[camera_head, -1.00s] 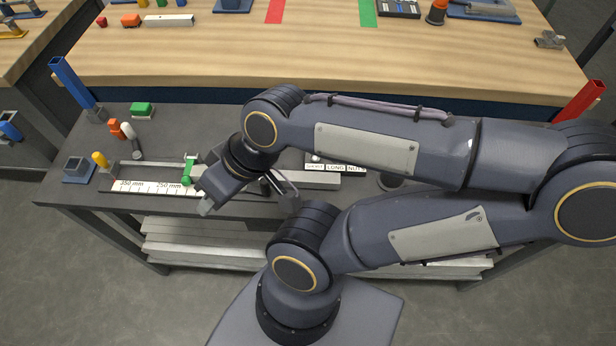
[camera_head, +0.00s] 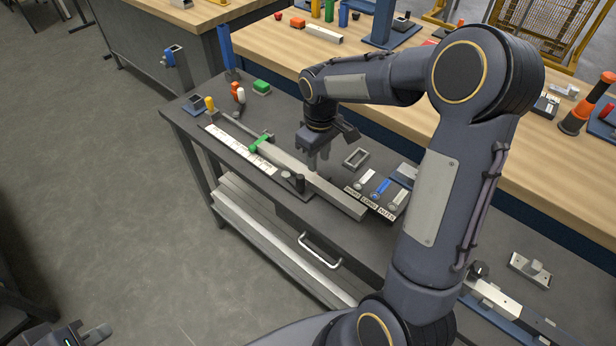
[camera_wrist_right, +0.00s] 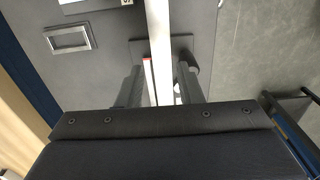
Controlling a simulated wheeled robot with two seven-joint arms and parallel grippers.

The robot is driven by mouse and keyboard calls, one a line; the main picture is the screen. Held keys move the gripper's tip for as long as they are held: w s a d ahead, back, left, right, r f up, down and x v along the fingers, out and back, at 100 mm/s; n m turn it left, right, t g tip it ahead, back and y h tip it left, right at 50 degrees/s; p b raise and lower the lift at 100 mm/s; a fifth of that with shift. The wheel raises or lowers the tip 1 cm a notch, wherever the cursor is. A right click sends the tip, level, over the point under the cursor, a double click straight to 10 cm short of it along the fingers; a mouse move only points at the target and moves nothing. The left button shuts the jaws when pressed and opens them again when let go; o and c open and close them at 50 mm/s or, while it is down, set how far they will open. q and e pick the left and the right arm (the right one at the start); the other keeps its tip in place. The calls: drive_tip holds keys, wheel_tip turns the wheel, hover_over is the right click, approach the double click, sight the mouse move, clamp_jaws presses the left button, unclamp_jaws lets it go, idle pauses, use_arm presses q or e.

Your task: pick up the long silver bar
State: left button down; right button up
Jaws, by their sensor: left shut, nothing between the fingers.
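The long silver bar (camera_head: 335,194) lies along the measuring fixture on the dark bench, beside a white millimetre scale (camera_head: 240,149). A green clamp handle (camera_head: 260,142) is near its far-left end. My right gripper (camera_head: 318,166) points down over the middle of the bar. In the right wrist view the bar (camera_wrist_right: 158,35) runs between the two spread fingers of this gripper (camera_wrist_right: 160,88). Whether the fingers touch the bar cannot be told. My left gripper (camera_head: 90,335) is partly in view at the bottom left, away from the bench, shut and empty.
A black knob (camera_head: 298,183) stands beside the bar. A small metal frame (camera_head: 356,158) and a labelled tray (camera_head: 378,192) lie to its right. Coloured pegs and blocks stand at the bench's far-left end. A wooden table (camera_head: 350,55) is behind.

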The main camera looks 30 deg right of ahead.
sight(317, 181)
drive_tip(key=shift+f, duration=0.5)
wheel_tip(317, 181, down, 7)
drive_tip(key=shift+r+p, duration=0.1)
drive_tip(key=shift+p, duration=0.65)
clamp_jaws()
wheel_tip(317, 181, up, 10)
drive_tip(key=b, duration=0.1)
drive_tip(key=shift+r, duration=0.1)
drive_tip(key=shift+s+d, duration=0.4)
drive_tip(key=shift+s, duration=0.1)
